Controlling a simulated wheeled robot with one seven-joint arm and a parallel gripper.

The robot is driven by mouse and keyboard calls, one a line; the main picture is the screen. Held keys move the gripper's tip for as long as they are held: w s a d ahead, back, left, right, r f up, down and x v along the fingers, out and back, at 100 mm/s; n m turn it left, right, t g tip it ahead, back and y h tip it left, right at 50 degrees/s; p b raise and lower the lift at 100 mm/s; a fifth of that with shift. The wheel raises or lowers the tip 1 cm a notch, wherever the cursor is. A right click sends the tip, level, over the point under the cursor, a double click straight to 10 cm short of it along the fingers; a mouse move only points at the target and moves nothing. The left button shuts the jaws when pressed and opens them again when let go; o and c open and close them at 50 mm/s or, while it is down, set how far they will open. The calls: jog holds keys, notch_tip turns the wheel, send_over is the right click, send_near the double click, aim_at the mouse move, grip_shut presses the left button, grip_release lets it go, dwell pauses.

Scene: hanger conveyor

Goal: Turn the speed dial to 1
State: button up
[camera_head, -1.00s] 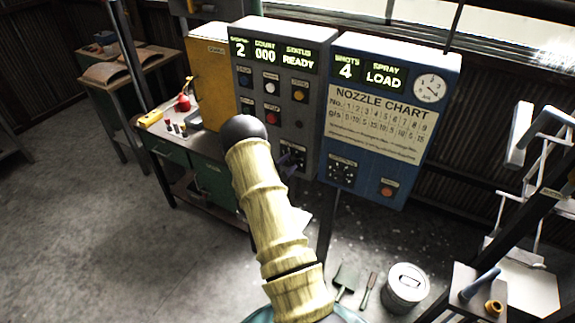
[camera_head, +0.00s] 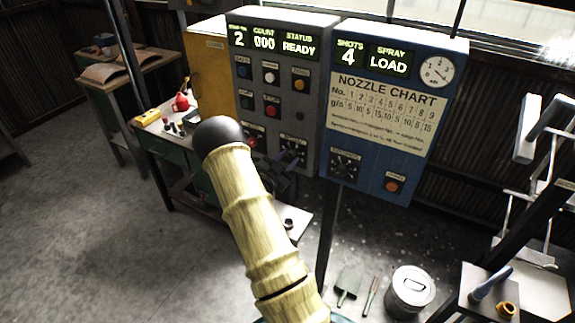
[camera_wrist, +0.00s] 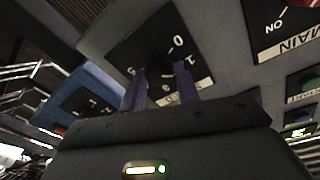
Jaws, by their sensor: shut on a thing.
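The grey control box (camera_head: 318,60) stands in the middle of the head view, its display reading 2, 000 and READY. The label above the 2 is too small to read surely. The speed dial (camera_wrist: 150,45) is on the lower part of this box. In the wrist view its black plate shows white 0 and 1 near my fingers and a 5 at left. My gripper (camera_wrist: 158,78) has its two purple fingers on either side of the dial's knob, shut on it. The knob and its pointer are mostly hidden. In the head view my gripper (camera_head: 290,160) is small and dark at the box.
A blue nozzle-chart box (camera_head: 395,110) with another dial (camera_head: 344,165) stands just right. A MAIN switch plate (camera_wrist: 285,25) is near my gripper. A yellow cabinet (camera_head: 207,75) and a bench are at left.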

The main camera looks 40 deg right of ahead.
jog(key=shift+f+n+b, duration=0.1)
jog(key=shift+n+b, duration=0.4)
jog(key=shift+n, duration=0.7)
jog(key=o, duration=1)
jog(key=shift+c, duration=0.2)
jog(key=b+v, duration=0.4)
jog(key=v, duration=1.3)
jog(key=shift+a+b, duration=0.2)
jog(key=shift+b, duration=0.2)
jog(key=shift+s+f, duration=0.1)
jog(key=shift+f, duration=0.05)
